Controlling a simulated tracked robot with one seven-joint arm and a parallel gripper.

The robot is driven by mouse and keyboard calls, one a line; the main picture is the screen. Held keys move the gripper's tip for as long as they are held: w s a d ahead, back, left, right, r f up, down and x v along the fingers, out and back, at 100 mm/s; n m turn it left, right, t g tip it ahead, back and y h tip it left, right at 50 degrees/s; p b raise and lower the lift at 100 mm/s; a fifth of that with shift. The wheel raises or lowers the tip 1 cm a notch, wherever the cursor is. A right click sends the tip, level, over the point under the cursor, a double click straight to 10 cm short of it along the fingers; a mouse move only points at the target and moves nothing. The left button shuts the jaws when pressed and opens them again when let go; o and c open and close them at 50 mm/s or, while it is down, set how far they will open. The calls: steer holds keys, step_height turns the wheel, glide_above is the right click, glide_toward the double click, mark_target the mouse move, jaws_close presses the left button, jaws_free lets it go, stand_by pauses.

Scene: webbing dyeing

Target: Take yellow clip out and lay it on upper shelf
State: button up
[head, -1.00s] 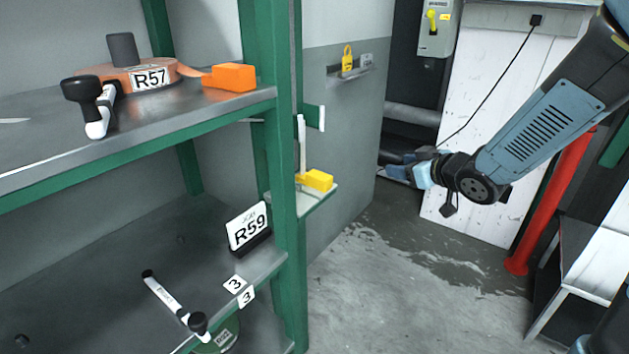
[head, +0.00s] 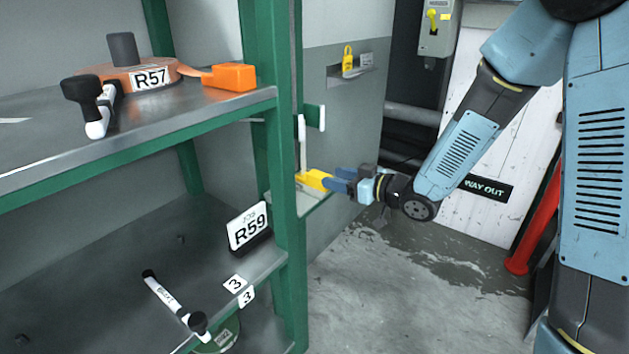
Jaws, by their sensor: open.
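The yellow clip (head: 313,180) sits at the small side ledge (head: 312,207) on the right of the green rack post, beside a thin white upright strip (head: 302,140). My gripper (head: 336,184) is at the clip's right side, its blue fingers level with it and at or very near it. The jaws are open; whether the clip lies between the fingers I cannot tell from this angle. The upper shelf (head: 200,118) is at the left, higher than the clip. It holds an orange roll (head: 118,79) labelled R57, an orange block (head: 230,77) and a black-and-white handled tool (head: 96,108).
The green rack post (head: 282,180) stands between the shelves and the side ledge. The lower shelf (head: 100,270) holds an R59 card (head: 247,227) and another black-and-white tool (head: 172,300). The upper shelf's front right is bare. A yellow padlock (head: 347,60) is on the wall.

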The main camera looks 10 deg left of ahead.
mark_target(319, 174)
steer(key=shift+x, duration=3.25)
steer(key=shift+d+f, duration=0.1)
steer(key=c, duration=0.8)
